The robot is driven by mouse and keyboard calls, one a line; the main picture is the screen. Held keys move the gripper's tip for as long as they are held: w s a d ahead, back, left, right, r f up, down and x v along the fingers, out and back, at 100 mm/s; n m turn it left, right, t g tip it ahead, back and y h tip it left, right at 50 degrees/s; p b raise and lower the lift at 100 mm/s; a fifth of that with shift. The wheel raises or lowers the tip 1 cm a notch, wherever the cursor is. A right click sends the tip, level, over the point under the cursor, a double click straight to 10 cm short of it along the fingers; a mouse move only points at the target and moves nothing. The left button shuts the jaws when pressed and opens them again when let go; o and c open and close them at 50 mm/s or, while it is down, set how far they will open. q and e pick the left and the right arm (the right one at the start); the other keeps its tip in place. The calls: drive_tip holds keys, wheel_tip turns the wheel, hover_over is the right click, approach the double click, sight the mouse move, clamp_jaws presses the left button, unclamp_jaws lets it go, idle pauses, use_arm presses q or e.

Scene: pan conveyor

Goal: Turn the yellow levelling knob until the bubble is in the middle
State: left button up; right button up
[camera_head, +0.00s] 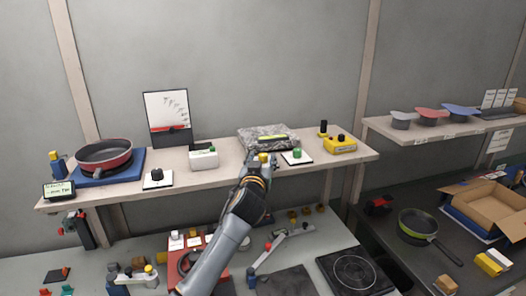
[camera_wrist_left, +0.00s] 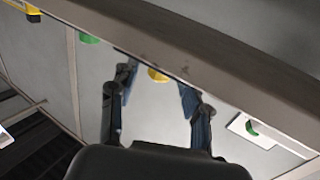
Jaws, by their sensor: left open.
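A grey speckled stone slab (camera_head: 250,131) lies on the wall shelf and carries a long yellow-green level vial (camera_head: 272,137). The bubble is too small to make out. The yellow knob (camera_head: 263,157) sits at the front of the slab, just above my left gripper (camera_head: 259,166). In the left wrist view the yellow knob (camera_wrist_left: 157,75) shows between the two fingers of my left gripper (camera_wrist_left: 157,79), beyond their tips. The fingers are apart, with space on both sides of the knob. Whether they touch it cannot be told. My right gripper is not in view.
A green knob on a white plate (camera_head: 296,155) is close right of the slab. A white box with a green button (camera_head: 203,158) stands to the left. A yellow box with black knobs (camera_head: 340,145) is further right. The shelf (camera_head: 222,177) edge runs close to my gripper.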

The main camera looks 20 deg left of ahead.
use_arm(q)
drive_tip(key=shift+w+r, duration=0.2)
drive_tip(key=shift+w, duration=0.55)
drive_tip(key=shift+w+a, duration=0.1)
drive_tip(key=shift+w, duration=0.25)
drive_tip(key=shift+f, duration=0.1)
drive_tip(key=c, duration=1)
clamp_jaws()
drive_tip(key=y+b, duration=0.1)
drive_tip(key=b, duration=0.1)
drive_tip(key=n+b, duration=0.1)
drive_tip(key=b, duration=0.1)
drive_tip(key=shift+f+y, duration=0.35)
drive_tip(key=shift+y, duration=0.05)
drive_tip(key=shift+r+p, duration=0.45)
drive_tip(key=shift+p, duration=0.05)
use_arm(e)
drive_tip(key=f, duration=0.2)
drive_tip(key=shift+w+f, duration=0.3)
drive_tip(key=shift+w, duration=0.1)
